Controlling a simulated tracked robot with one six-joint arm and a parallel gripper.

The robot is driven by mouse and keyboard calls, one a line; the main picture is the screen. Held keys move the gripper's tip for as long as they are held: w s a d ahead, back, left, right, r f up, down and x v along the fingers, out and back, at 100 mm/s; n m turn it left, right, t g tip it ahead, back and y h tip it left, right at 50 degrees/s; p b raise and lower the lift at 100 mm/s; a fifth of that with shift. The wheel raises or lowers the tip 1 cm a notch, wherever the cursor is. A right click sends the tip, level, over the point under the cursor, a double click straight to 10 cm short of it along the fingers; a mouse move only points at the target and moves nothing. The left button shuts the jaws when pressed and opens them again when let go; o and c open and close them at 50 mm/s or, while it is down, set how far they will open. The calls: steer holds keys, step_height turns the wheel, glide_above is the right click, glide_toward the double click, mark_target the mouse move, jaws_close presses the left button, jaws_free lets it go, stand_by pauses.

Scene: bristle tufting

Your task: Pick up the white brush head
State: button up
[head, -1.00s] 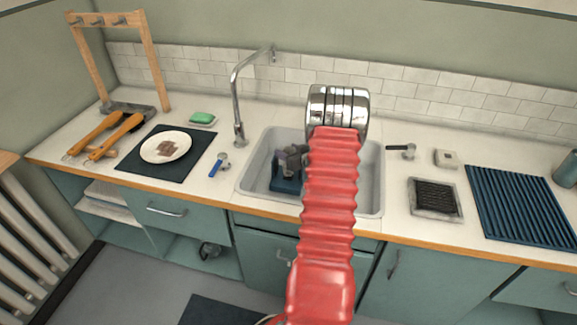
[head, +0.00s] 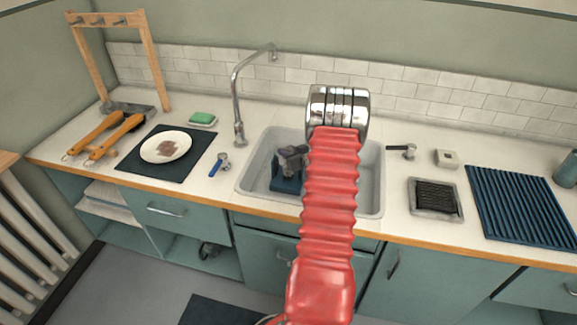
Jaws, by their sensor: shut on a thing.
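A small white block (head: 446,158) with a dark spot on top lies on the counter right of the sink; it may be the white brush head, but it is too small to be sure. My red ribbed arm (head: 328,195) rises through the middle of the view to a chrome joint (head: 338,107). The arm hides part of the sink. My gripper's fingers cannot be made out and seem hidden behind the arm. A dark grey shape (head: 291,157) shows left of the arm, above a blue block (head: 287,186) in the sink; I cannot tell what it is.
The sink (head: 253,171) has a tall tap (head: 237,100). To the left are a plate (head: 166,147) on a dark mat (head: 131,168), green soap (head: 202,117) and orange-handled tools (head: 108,137). To the right are a black-bristled tray (head: 435,213) and a ribbed blue mat (head: 520,205).

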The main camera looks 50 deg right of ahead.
jaws_close()
steer(key=shift+r, duration=0.15)
step_height(320, 180, up, 10)
steer(key=shift+f, duration=0.1)
stand_by(0.5)
stand_by(0.5)
